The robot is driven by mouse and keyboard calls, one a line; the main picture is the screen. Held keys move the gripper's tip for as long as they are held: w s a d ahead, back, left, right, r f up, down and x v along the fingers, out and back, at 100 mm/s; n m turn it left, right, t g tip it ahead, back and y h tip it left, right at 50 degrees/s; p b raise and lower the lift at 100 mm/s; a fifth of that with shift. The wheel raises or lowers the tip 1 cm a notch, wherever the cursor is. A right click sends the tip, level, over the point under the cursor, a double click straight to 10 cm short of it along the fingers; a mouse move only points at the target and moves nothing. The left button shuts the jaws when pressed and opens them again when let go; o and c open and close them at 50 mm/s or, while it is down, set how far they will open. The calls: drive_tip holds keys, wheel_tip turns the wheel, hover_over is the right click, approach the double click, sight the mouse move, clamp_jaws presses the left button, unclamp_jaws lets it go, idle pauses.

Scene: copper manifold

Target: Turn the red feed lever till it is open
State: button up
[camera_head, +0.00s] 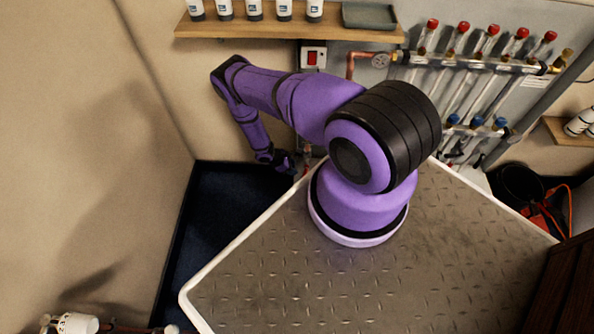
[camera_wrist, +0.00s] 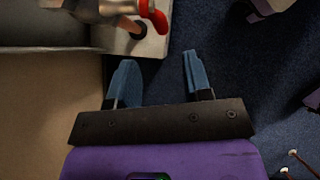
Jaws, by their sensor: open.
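The red feed lever (camera_wrist: 156,16) shows at the top of the wrist view, cut off by the frame edge, beside a metal valve body (camera_wrist: 120,6) with a copper pipe. My gripper (camera_wrist: 159,72) is open, its two blue fingers apart with only dark floor between them. The lever lies beyond the fingertips, apart from them. In the head view my gripper (camera_head: 287,163) is low near the wall, left of the plate's far corner. The lever's full length and angle are hidden there.
The manifold (camera_head: 470,63) with several red and blue caps is on the wall at right. A shelf (camera_head: 280,27) with bottles and a tray runs above my arm. Dark floor (camera_head: 215,225) is clear at left.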

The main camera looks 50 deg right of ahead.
drive_tip(key=shift+w+a+r, duration=0.15)
drive_tip(key=shift+a+r, duration=0.05)
drive_tip(key=shift+r, duration=0.1)
drive_tip(key=shift+c, duration=0.3)
drive_tip(key=shift+m, duration=0.4)
drive_tip(key=c, duration=0.7)
drive_tip(key=shift+w+r+m, duration=0.15)
drive_tip(key=shift+m, duration=0.35)
clamp_jaws()
drive_tip(key=w+a+r+m+t+y, duration=0.1)
drive_tip(key=a+r+m+t+y, duration=0.15)
drive_tip(key=m, duration=1.45)
drive_tip(key=s+d+r+x, duration=0.1)
drive_tip(key=d+x, duration=0.1)
drive_tip(key=x, duration=0.9)
drive_tip(key=shift+s+f, duration=0.3)
drive_tip(key=shift+s, duration=0.15)
